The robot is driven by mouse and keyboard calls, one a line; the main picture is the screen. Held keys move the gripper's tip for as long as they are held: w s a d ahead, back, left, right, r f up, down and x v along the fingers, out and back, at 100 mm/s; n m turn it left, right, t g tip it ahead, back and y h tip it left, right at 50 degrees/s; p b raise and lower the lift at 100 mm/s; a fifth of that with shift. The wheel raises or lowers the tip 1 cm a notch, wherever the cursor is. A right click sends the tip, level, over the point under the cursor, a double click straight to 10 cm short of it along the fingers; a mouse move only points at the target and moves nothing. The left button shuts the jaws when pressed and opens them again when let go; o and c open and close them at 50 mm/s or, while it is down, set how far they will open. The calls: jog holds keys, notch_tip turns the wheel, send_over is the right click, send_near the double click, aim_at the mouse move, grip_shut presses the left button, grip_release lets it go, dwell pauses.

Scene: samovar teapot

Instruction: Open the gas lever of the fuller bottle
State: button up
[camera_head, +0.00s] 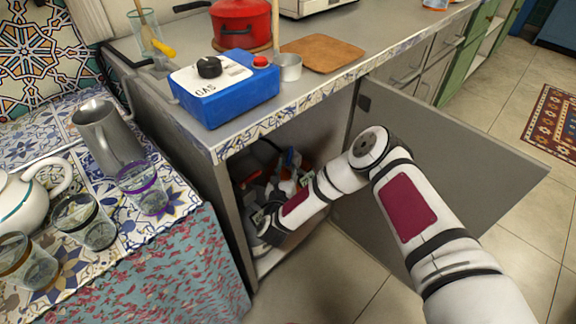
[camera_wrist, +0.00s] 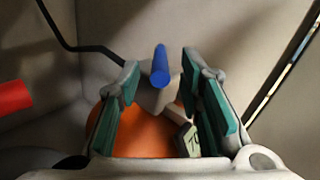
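In the wrist view a blue lever (camera_wrist: 160,66) stands up on a grey valve (camera_wrist: 152,97), above an orange bottle (camera_wrist: 138,132). My gripper (camera_wrist: 161,72) is open, with one teal-padded finger on each side of the lever and valve and a visible gap to the lever. A small tag or gauge (camera_wrist: 187,138) sits near the right finger; its reading is not legible. In the head view my arm reaches into the open cabinet under the counter, where the bottle and fingers are hard to make out.
A red part (camera_wrist: 14,97) shows at the left of the wrist view, and a black hose (camera_wrist: 78,47) runs behind. The open cabinet door (camera_head: 450,165) stands right of my arm. A blue box marked GAS (camera_head: 228,95) sits on the counter (camera_head: 190,130) above.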

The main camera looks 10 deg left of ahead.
jog(key=shift+w, duration=0.7)
grip_shut()
jog(key=shift+d, duration=0.15)
